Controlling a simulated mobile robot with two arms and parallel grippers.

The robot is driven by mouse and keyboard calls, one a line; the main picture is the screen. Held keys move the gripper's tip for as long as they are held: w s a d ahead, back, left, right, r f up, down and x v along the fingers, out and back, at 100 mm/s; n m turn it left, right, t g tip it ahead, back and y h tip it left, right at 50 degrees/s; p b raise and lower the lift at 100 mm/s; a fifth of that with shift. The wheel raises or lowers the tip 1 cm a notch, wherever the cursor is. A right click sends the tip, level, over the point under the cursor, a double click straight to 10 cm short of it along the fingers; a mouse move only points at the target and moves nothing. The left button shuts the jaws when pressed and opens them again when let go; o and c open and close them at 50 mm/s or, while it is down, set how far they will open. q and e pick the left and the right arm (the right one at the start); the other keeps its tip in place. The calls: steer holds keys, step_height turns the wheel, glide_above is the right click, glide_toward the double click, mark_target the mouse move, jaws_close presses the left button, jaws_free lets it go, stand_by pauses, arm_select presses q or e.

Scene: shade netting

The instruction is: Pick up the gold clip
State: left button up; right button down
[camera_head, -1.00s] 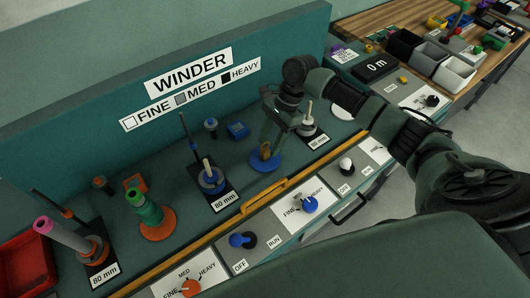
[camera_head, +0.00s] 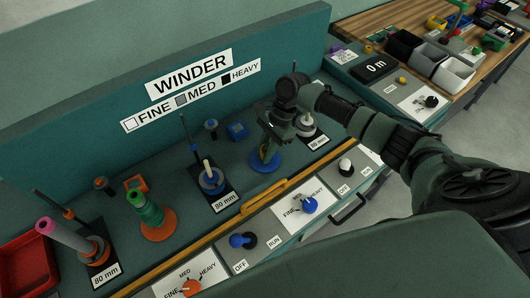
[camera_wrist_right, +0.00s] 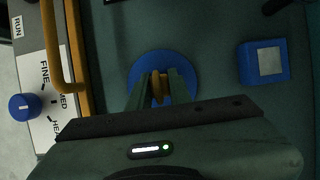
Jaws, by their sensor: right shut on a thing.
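My right gripper (camera_head: 265,150) points down over a round blue base (camera_head: 258,165) on the teal winder bench. In the right wrist view its two fingers (camera_wrist_right: 160,88) are closed around a gold piece (camera_wrist_right: 156,88), which I take to be the gold clip. The piece shows between the fingers, above the blue base (camera_wrist_right: 139,70). In the head view the fingers mostly hide it. I cannot tell whether it still touches the base. My left gripper is not in view.
A spindle on an 80 mm plate (camera_head: 225,200) stands left of the gripper, and another plate (camera_head: 318,142) close on its right. A yellow rail (camera_head: 265,193) and control panel run in front. A blue square block (camera_head: 237,131) lies behind.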

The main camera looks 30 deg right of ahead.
step_height(320, 180, up, 20)
steer(key=shift+b, duration=0.3)
steer(key=shift+a+f, duration=0.1)
steer(key=shift+a, duration=0.05)
stand_by(1.0)
